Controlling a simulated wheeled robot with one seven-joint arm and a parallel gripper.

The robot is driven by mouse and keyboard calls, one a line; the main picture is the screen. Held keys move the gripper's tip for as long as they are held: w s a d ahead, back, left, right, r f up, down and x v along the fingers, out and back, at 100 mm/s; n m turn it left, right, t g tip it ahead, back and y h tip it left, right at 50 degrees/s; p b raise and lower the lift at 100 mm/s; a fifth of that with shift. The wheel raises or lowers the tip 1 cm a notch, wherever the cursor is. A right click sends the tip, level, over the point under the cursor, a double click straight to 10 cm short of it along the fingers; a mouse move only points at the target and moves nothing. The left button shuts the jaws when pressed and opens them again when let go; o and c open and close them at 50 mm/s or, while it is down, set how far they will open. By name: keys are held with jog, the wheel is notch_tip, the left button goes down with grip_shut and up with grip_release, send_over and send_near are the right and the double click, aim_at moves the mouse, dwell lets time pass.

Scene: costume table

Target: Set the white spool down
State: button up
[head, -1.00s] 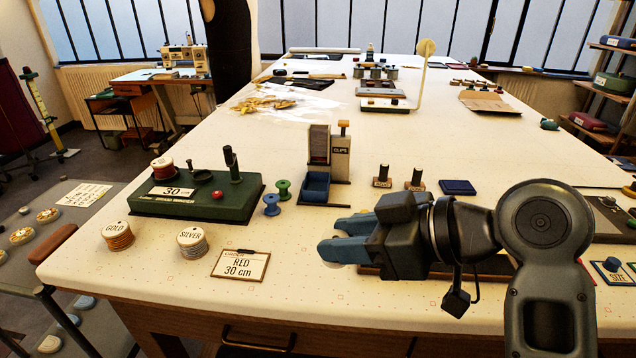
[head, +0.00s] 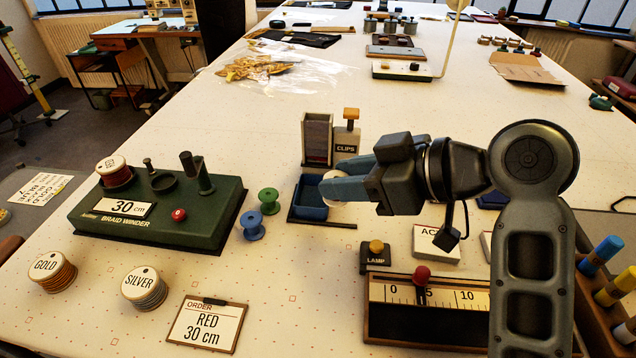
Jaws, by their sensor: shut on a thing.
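My gripper (head: 338,180), with blue fingers, is shut on the white spool (head: 334,205). Only small parts of the spool show around the fingers; the rest is hidden. In the head view the fingertips and spool overlap the right side of the small blue tray (head: 309,208) of the clips stand. I cannot tell how high the spool is above the tray or table. A green spool (head: 268,200) and a blue spool (head: 253,226) stand upright to the left, apart from the gripper.
The green braid winder (head: 150,215) stands at left, with gold (head: 52,272) and silver (head: 145,289) spools before it. An order card (head: 207,325) lies in front. A lamp button (head: 376,258) and ruler box (head: 425,330) are at right. White table (head: 300,275) shows bare between.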

jog(key=w+a+f, duration=0.1)
jog(key=w+f, duration=0.1)
jog(key=w, duration=0.1)
jog(key=w+a+f, duration=0.2)
jog(key=w, duration=0.1)
jog(key=w+a+f+p, duration=0.1)
jog(key=w+f, duration=0.1)
jog(key=shift+w+a, duration=0.15)
jog(key=shift+w, duration=0.25)
jog(key=shift+f+p, duration=0.55)
jog(key=shift+f, duration=1.4)
jog(key=shift+f, duration=0.1)
jog(key=shift+s+f+b, duration=0.1)
jog(key=shift+f+b, duration=0.6)
jog(key=shift+f, duration=0.1)
jog(key=o, duration=0.8)
jog(key=shift+f, duration=0.1)
jog(key=shift+r+p, duration=0.55)
jog(key=b+v, duration=0.1)
jog(key=v, duration=1.1)
jog(key=shift+r, duration=0.35)
